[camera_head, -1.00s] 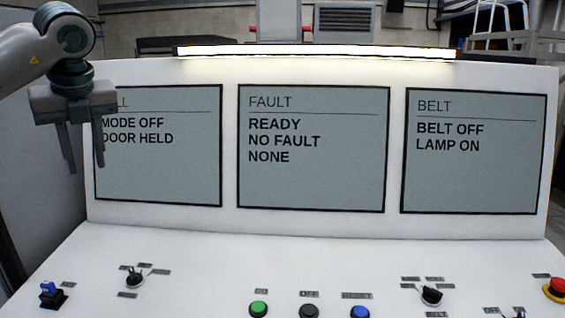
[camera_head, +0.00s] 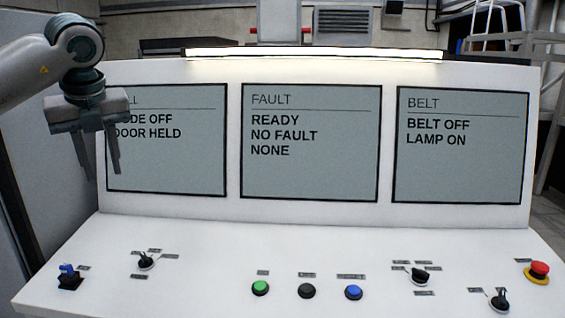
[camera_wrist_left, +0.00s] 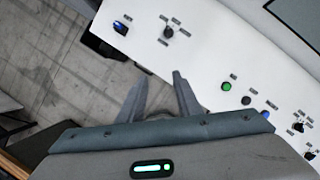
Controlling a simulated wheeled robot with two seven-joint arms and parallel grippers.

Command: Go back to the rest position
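My left gripper (camera_head: 100,155) hangs with its fingers pointing down at the left of the head view, in front of the left screen (camera_head: 165,145). Its two fingers are apart with nothing between them. They also show in the left wrist view (camera_wrist_left: 160,98), spread and empty, above the floor and the panel's edge. The left screen reads "MODE OFF, DOOR HELD", its first letters partly hidden by the gripper. My right gripper is in neither view.
A white console (camera_head: 215,245) fills the front. It carries a blue-handled switch (camera_head: 69,277), black selector knobs, a green button (camera_head: 260,288), a black button (camera_head: 307,291), a blue button (camera_head: 353,292) and a red emergency stop (camera_head: 539,269). The fault screen (camera_head: 310,190) reads "READY, NO FAULT, NONE"; the belt screen (camera_head: 458,175) "BELT OFF, LAMP ON".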

